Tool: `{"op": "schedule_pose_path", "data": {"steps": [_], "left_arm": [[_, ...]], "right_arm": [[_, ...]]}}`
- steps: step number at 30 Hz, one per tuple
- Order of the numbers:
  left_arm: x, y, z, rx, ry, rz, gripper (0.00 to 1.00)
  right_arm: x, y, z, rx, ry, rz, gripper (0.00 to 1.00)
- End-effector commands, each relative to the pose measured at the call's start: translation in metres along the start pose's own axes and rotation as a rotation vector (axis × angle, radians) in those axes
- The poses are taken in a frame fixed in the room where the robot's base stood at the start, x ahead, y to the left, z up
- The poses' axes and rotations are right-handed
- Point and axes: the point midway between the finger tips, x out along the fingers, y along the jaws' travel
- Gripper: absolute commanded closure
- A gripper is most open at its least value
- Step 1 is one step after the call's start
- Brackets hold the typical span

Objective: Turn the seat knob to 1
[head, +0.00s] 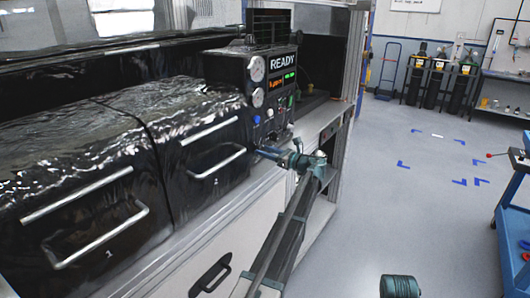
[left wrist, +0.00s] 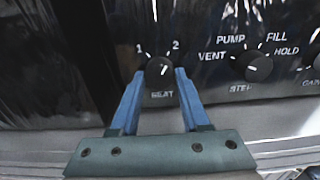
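The seat knob (left wrist: 159,70) is a round black knob with a white mark on the black panel, with "1" at its upper left, "2" at its upper right and a "SEAT" label below. Its white mark leans up and right, towards the 2. My left gripper (left wrist: 159,73) has its two blue fingers either side of the knob, apart, with what looks like a narrow gap; contact cannot be made out. In the head view my left gripper (head: 264,151) is at the lower part of the control box (head: 232,72), and hides the knob there. My right gripper is out of view.
The step knob (left wrist: 258,68), marked VENT, PUMP, FILL and HOLD, sits to the right of the seat knob. Black covers with handles (head: 215,160) stand at left. A blue cart (head: 513,235) is at far right; open floor lies between.

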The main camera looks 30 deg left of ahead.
Motion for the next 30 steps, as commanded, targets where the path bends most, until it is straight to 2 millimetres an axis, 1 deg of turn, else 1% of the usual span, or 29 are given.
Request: {"op": "schedule_pose_path", "data": {"steps": [1,5,6,7,14,19,23,30], "left_arm": [[-0.0001,0.0001,0.0,0.0,0.0,0.001,0.66],[-0.0002,0.0002,0.0,0.0,0.0,0.001,0.89],[-0.0002,0.0002,0.0,0.0,0.0,0.001,0.96],[-0.0002,0.0002,0.0,0.0,0.0,0.001,1.0],[-0.0002,0.0002,0.0,-0.013,0.0,0.001,1.0],[-0.0003,0.0001,-0.0001,-0.073,0.0,0.001,1.0],[-0.0003,0.0,-0.0001,-0.161,0.0,0.001,1.0],[-0.0004,-0.0005,0.0,-0.381,0.0,0.001,1.0]], "right_arm": [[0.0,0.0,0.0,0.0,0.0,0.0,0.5],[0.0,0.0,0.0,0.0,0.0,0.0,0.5],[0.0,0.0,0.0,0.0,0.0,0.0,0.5],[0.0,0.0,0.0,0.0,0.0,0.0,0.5],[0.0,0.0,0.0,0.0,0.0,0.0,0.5],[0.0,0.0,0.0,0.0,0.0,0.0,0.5],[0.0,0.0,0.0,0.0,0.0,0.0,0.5],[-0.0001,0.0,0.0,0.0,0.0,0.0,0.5]]}}
